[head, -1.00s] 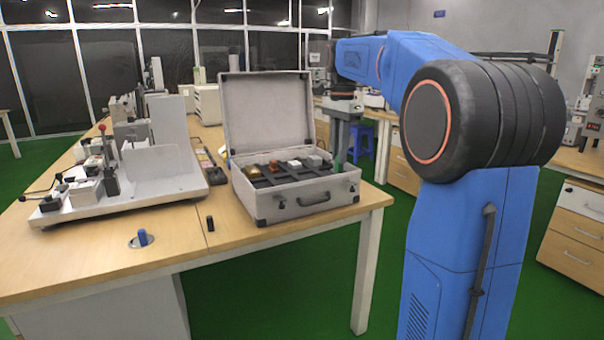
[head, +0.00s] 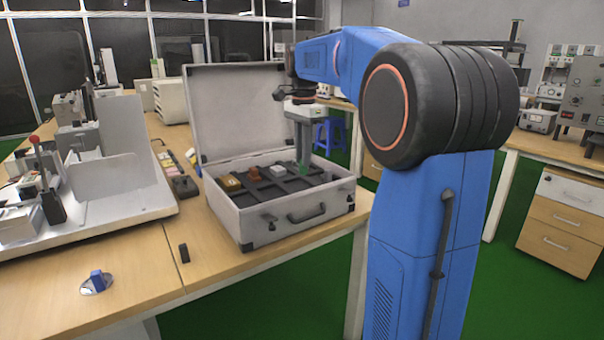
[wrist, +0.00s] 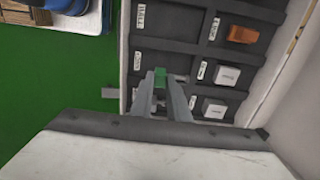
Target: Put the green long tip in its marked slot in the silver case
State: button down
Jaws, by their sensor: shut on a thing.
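The open silver case (head: 262,218) stands on the wooden table, its lid raised at the back. Dark dividers split its inside into labelled compartments. My gripper (head: 303,160) reaches down over the right part of the case. It is shut on the green long tip (head: 304,168), which points down between the fingers. In the wrist view the green tip (wrist: 160,80) shows between the fingertips, over the compartments near one wall of the case. I cannot tell whether the tip touches the case floor. Most of the tip's length is hidden by the fingers.
The case holds a brown-gold block (head: 230,183), an orange piece (head: 254,173) and white blocks (wrist: 215,107). A small black piece (head: 184,253) and a blue piece on a round disc (head: 97,282) lie in front. A white test rig (head: 120,190) stands at left.

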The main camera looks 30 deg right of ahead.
aim_at(303, 174)
jog(key=shift+f, duration=2.55)
jog(key=c, duration=1.7)
grip_release()
jog(key=shift+f, duration=0.15)
notch_tip(303, 174, up, 12)
jog(key=shift+r, duration=0.15)
jog(key=s+a+f+n+t, duration=0.1)
jog(key=s+a+f+n, duration=0.4)
jog(key=s+f, duration=0.3)
jog(key=s+a+f+n+t, duration=0.2)
jog(key=s+a+f+n, duration=0.3)
jog(key=s+f, duration=0.4)
jog(key=s+a+f+n+t, duration=0.1)
jog(key=s+a+f+n, duration=0.4)
jog(key=s, duration=0.8)
jog(key=shift+s+a+f+n+t, duration=0.1)
jog(key=shift+a+f+n+t, duration=0.1)
jog(key=shift+f+n, duration=0.65)
jog(key=shift+s+a+f+n+t, duration=0.15)
jog(key=shift+f+n, duration=0.3)
jog(key=shift+f, duration=0.8)
